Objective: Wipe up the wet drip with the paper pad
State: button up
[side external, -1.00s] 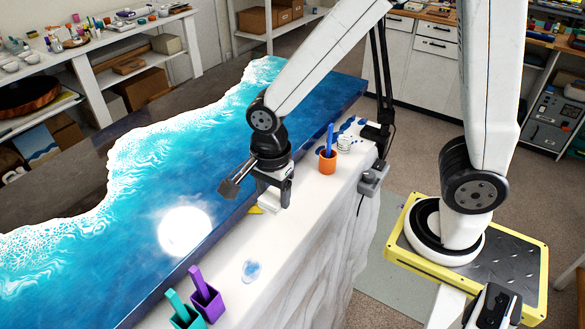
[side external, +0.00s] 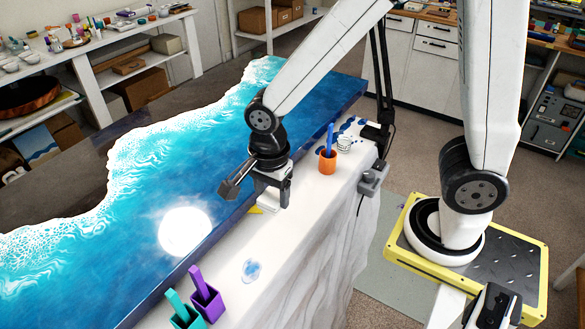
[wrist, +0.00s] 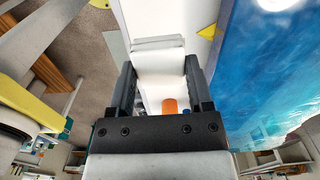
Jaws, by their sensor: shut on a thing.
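My gripper (side external: 272,197) is above the white bench edge in the side view. It is shut on the white paper pad, which shows between the two fingers in the wrist view (wrist: 159,60). In the side view the fingers mostly hide the pad. The wet drip (side external: 252,270) is a small glossy bluish patch on the white surface, nearer the camera than my gripper and apart from the pad. I do not make out the drip in the wrist view.
An orange cup (side external: 327,160) with a blue stick stands behind my gripper, near blue splashes. The blue resin slab (side external: 190,195) runs alongside. A yellow triangle (side external: 256,209) lies beside my gripper.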

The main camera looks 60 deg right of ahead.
aim_at(258, 260)
jog(key=a+f+n, duration=0.2)
jog(key=a+n, duration=0.5)
jog(key=n, duration=0.1)
jog(key=shift+s+n, duration=0.3)
jog(key=shift+f, duration=0.1)
jog(key=shift+d+f, duration=0.1)
jog(key=shift+f, duration=3.6)
jog(key=shift+a, duration=0.4)
jog(key=shift+c, duration=0.5)
jog(key=shift+a+f, duration=0.2)
jog(key=shift+a, duration=2.8)
jog(key=shift+d, duration=3.4)
notch_tip(258, 260, up, 8)
